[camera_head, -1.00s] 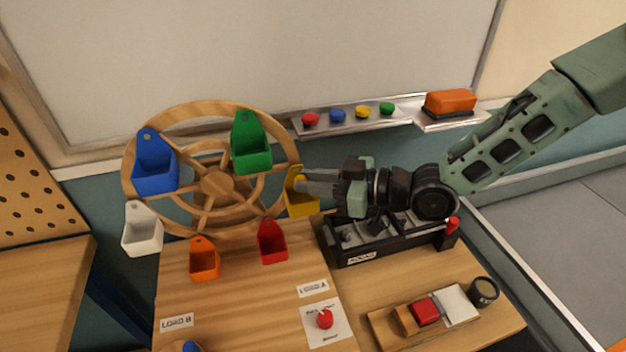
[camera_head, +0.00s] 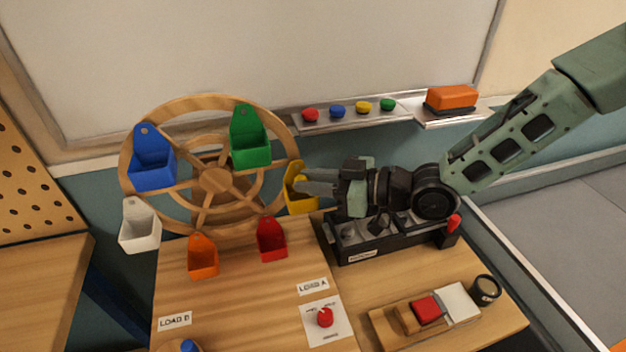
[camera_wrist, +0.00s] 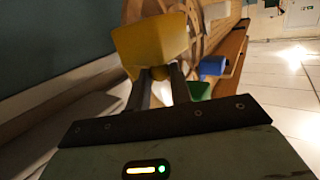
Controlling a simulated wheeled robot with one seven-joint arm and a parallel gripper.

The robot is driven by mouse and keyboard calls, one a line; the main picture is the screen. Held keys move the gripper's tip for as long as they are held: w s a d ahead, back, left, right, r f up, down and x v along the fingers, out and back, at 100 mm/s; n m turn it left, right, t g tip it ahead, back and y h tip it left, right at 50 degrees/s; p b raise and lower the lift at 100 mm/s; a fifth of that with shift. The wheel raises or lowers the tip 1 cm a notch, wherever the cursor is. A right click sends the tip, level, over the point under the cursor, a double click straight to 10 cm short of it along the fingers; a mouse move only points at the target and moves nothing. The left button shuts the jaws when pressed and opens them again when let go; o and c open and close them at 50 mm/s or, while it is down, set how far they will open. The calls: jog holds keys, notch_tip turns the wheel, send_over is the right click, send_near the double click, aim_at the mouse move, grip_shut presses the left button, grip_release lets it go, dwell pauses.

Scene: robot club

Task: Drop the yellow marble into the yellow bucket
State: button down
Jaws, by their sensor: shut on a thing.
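The yellow bucket (camera_head: 303,203) hangs at the right side of the wooden wheel (camera_head: 214,181). My gripper (camera_head: 303,181) reaches in from the right, with its fingertips at the bucket's upper part. In the wrist view, the yellow bucket (camera_wrist: 150,42) is just beyond the fingertips (camera_wrist: 160,74). A small yellow marble (camera_wrist: 160,73) shows between the nearly closed fingers. It is close in colour to the bucket behind it. I cannot tell whether the marble or fingers touch the bucket.
The wheel also carries blue (camera_head: 152,160), green (camera_head: 250,140), white (camera_head: 139,228), orange (camera_head: 203,258) and red (camera_head: 271,241) buckets. A black tool rack (camera_head: 365,243) stands below my wrist. A ledge (camera_head: 350,118) with coloured magnets and an eraser (camera_head: 452,97) runs behind.

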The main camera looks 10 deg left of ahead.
jog(key=c, duration=1.2)
grip_release()
jog(key=shift+o, duration=0.2)
jog(key=shift+w+r, duration=0.1)
jog(key=shift+w, duration=0.1)
